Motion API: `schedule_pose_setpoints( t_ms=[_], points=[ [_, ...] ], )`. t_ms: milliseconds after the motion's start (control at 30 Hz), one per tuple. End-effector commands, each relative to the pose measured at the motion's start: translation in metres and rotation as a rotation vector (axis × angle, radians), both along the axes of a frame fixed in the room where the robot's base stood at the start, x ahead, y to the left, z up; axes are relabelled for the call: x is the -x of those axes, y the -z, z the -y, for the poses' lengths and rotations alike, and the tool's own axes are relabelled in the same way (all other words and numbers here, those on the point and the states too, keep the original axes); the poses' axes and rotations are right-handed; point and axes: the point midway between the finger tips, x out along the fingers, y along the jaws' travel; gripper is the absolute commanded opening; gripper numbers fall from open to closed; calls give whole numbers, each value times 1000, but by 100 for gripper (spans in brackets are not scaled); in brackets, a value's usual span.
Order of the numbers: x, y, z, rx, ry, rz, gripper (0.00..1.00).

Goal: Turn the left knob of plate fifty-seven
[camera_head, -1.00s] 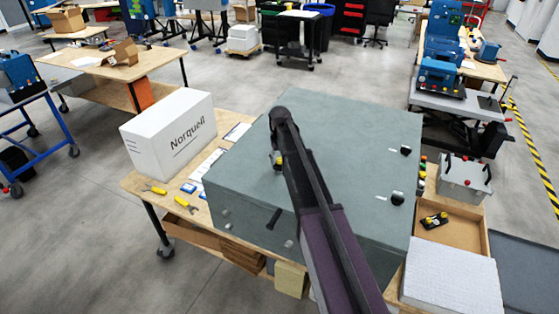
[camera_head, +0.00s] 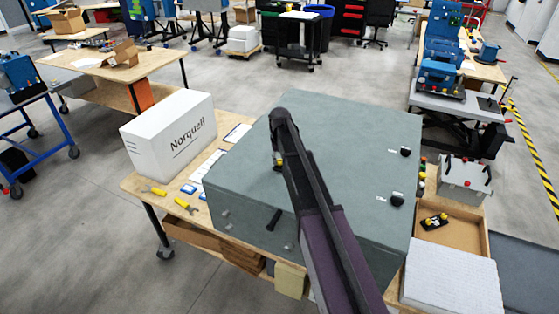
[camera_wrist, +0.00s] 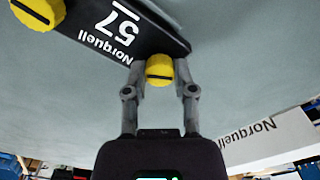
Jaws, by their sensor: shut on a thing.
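The black plate (camera_wrist: 118,30) in the wrist view carries white lettering, "57" and "Norquell", shown upside down. One yellow knob (camera_wrist: 38,8) sits at its picture-left end, with a slanted dark slot. A second yellow knob (camera_wrist: 159,70) is at its picture-right end, on the plate's left when the lettering is read upright. My gripper (camera_wrist: 160,62) is shut on this second knob, a finger on either side; its slot looks near level in the picture. In the head view my gripper (camera_head: 278,160) is over the top of the large grey cabinet (camera_head: 345,130), and my arm hides much of the plate.
Black knobs (camera_head: 397,199) sit near the cabinet's right edge. A white Norquell box (camera_head: 170,135) stands left of it, with yellow-handled tools (camera_head: 186,205) in front. A wooden tray (camera_head: 455,233) and a white foam block (camera_head: 450,277) lie at the right.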

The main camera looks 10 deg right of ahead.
Motion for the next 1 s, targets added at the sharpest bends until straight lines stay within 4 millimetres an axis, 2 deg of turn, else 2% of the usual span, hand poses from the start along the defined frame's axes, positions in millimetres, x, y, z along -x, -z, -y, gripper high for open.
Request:
schedule_pose_setpoints(
  t_ms=[600, 1000],
  points=[
    [1, 0, 0, 0, 459, -1, 0],
    [1, 0, 0, 0, 590, -1, 0]
  ],
)
